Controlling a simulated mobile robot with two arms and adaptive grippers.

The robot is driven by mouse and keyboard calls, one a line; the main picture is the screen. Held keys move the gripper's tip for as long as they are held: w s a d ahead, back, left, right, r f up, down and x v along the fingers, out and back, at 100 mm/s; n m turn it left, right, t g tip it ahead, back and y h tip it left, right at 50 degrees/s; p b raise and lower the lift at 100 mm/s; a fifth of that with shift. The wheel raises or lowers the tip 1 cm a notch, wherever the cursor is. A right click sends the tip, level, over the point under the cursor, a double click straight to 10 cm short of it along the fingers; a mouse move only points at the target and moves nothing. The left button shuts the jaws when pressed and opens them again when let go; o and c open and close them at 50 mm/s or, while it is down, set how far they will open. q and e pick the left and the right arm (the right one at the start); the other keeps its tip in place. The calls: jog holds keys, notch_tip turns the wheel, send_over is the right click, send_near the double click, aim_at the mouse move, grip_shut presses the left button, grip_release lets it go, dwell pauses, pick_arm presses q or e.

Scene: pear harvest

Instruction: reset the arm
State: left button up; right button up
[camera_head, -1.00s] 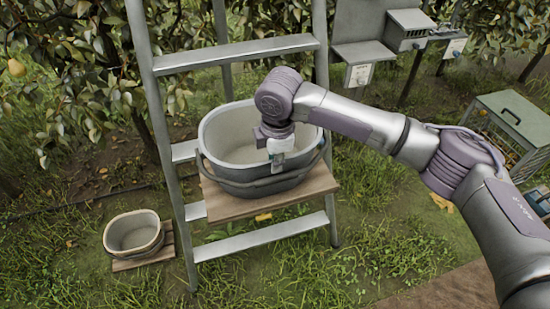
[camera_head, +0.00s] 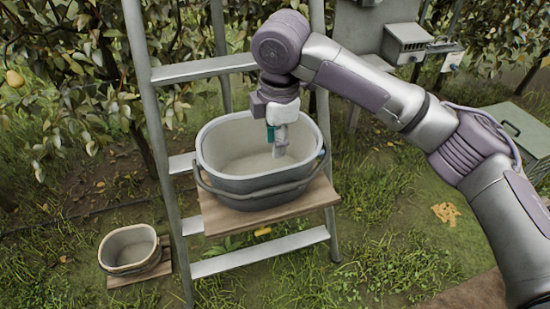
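My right arm comes in from the right, and my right gripper (camera_head: 281,149) points down over the large grey bucket. It appears in front of the bucket's inside, with no fruit visible at its fingers. The gripper is small and seen edge-on, so I cannot tell if its fingers are apart. The large grey bucket (camera_head: 258,185) stands upright on a wooden board of the ladder, its dark handle lowered across the front. The visible part of its inside looks empty. My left gripper is not in view.
The metal ladder (camera_head: 160,165) stands around the bucket, with a wooden board (camera_head: 270,213) under it. A pear (camera_head: 14,79) hangs at far left. Grey boxes (camera_head: 405,40) and a green-lidded crate (camera_head: 520,130) stand right.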

jog(key=shift+r, duration=0.8)
